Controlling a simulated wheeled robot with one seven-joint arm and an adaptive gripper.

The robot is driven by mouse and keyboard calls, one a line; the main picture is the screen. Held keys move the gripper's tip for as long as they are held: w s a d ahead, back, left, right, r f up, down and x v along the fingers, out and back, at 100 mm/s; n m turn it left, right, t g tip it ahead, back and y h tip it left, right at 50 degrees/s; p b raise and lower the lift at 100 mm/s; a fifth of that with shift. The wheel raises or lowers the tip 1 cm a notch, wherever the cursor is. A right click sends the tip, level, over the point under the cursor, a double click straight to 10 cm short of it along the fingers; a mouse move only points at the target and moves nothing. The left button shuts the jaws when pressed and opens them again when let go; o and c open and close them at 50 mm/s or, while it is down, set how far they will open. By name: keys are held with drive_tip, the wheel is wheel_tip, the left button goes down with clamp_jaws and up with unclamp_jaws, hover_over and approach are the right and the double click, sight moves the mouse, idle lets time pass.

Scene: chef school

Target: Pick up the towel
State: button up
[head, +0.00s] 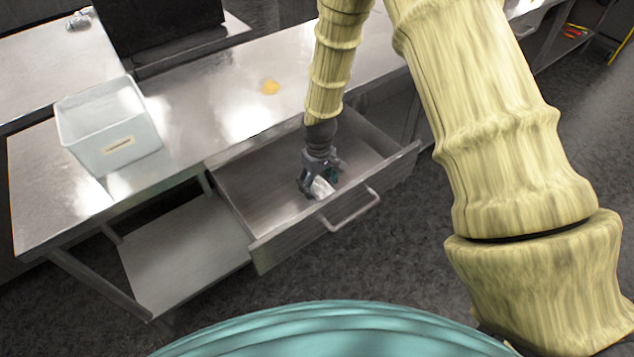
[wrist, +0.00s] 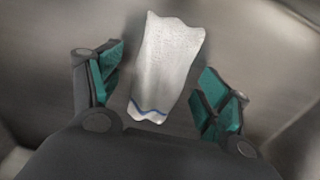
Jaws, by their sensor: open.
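The towel (wrist: 168,62) is white with a blue stripe near its lower edge in the wrist view. It lies in the open metal drawer (head: 262,205). In the head view a small white part of the towel (head: 321,187) shows by my gripper (head: 320,184). My gripper reaches down into the drawer. In the wrist view my gripper (wrist: 162,90) is open, with its green-padded fingers on either side of the towel and gaps between them and it. I cannot tell how far the fingertips are above the drawer floor.
The drawer's front carries a bar handle (head: 351,210), and its walls surround my gripper. The steel table (head: 200,100) above holds a white bin (head: 108,125) and a small yellow item (head: 270,87). A lower shelf (head: 185,262) is at the left.

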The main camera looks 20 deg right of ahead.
sight(318, 181)
drive_tip(key=c, duration=1.2)
drive_tip(key=shift+r, duration=0.1)
drive_tip(key=shift+r+b, duration=1.05)
drive_tip(key=shift+r, duration=3.9)
